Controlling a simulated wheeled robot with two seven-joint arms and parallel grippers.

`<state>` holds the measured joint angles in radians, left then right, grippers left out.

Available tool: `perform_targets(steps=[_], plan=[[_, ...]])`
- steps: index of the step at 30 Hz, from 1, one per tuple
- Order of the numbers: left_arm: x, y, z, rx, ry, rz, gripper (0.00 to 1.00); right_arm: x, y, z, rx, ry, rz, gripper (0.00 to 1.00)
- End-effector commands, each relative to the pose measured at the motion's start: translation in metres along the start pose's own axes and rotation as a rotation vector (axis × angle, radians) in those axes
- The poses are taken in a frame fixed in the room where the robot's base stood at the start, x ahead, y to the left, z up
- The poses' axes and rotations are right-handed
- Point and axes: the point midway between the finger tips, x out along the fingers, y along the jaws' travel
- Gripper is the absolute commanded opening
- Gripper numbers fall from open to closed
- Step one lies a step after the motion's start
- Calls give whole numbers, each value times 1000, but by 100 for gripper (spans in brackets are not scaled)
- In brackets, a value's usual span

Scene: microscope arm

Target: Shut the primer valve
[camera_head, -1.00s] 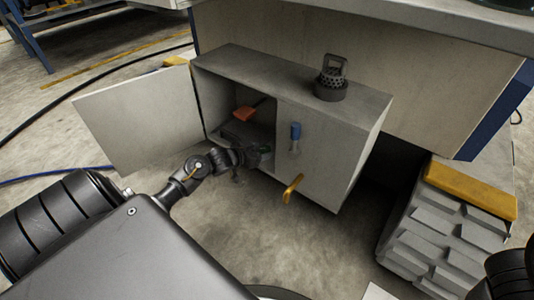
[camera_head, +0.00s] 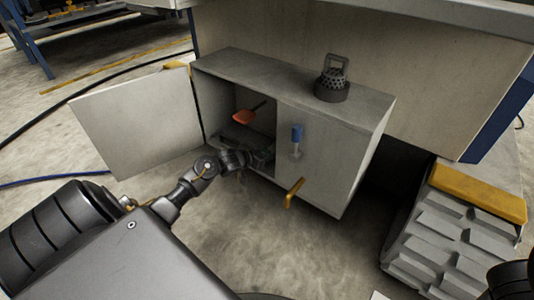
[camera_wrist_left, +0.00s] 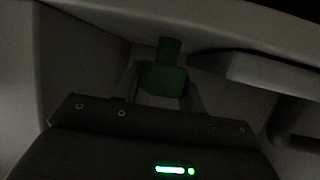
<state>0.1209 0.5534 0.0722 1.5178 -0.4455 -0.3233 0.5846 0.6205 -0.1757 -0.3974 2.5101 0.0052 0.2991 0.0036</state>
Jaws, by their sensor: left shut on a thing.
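A grey cabinet (camera_head: 335,166) has its left door (camera_head: 138,120) swung wide open. My left gripper (camera_head: 264,158) reaches into the lower right of the opening, beside the closed front panel. In the left wrist view, the left gripper (camera_wrist_left: 163,82) is shut on a green handle (camera_wrist_left: 164,76), with one finger on each side. In the head view the green handle is hidden by the gripper and shadow. I cannot tell for certain that this green handle is the primer valve. My right gripper is not in view.
An orange-red lever (camera_head: 243,117) sits inside the cabinet above my left gripper. A blue handle (camera_head: 297,133) and a yellow handle (camera_head: 293,193) stick out of the front panel. Open floor lies in front.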

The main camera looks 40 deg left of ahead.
Motion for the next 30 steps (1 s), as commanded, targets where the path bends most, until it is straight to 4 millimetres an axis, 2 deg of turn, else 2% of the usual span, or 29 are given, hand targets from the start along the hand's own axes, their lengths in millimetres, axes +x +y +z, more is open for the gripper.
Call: perform_targets(steps=[5, 9, 16, 27, 28, 30], plan=[[-1, -1, -5, 24, -1, 44, 17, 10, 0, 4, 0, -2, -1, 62], [0, -1, -5, 74, -2, 165, 17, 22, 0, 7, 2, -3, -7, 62], [2, 2, -1, 145, 2, 341, 17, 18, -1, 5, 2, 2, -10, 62], [0, 4, -1, 153, 3, 371, 17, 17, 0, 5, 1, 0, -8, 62], [0, 4, -1, 153, 3, 371, 44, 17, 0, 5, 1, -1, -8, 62], [0, 4, -1, 152, 3, 370, 53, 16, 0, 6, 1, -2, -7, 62]])
